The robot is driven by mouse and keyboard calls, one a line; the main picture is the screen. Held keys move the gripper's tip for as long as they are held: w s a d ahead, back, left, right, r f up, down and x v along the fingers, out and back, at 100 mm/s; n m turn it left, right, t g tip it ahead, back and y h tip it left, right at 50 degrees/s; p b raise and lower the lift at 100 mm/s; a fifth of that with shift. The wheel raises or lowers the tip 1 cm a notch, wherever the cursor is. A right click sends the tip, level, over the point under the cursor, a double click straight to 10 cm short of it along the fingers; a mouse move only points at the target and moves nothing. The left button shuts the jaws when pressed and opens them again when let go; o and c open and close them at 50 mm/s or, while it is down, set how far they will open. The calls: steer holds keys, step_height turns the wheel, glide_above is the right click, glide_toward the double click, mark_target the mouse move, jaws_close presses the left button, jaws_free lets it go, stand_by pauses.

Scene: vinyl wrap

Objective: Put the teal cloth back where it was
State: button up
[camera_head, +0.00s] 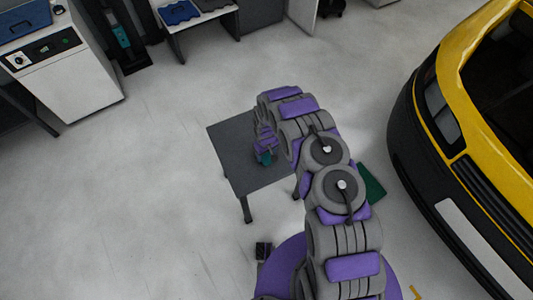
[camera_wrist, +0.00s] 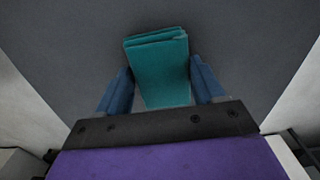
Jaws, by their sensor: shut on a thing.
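The teal cloth (camera_wrist: 163,75) is a folded, block-like bundle between the two blue fingers of my gripper (camera_wrist: 162,92) in the wrist view. My gripper is shut on it. In the head view, a small teal patch of the cloth (camera_head: 265,158) shows below my gripper (camera_head: 265,148), over the dark grey table (camera_head: 228,148). The grey tabletop fills the background of the wrist view. I cannot tell whether the cloth touches the tabletop.
A yellow and black vehicle (camera_head: 455,110) stands at the right. A dark green flat item (camera_head: 371,185) lies beside my arm, partly hidden. A white cabinet (camera_head: 70,85) and a bench with a blue item (camera_head: 180,12) stand at the back. Floor left of the table is clear.

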mark_target(268, 155)
steer(key=o, duration=0.7)
steer(key=shift+o, duration=1)
steer(key=shift+d, duration=0.2)
steer(key=shift+o, duration=0.2)
steer(key=shift+d, duration=0.4)
steer(key=shift+a+r, duration=0.2)
steer(key=shift+r, duration=0.35)
step_height(268, 155, up, 11)
steer(key=p, duration=0.2)
steer(key=shift+a+p, duration=0.2)
steer(key=shift+p, duration=0.15)
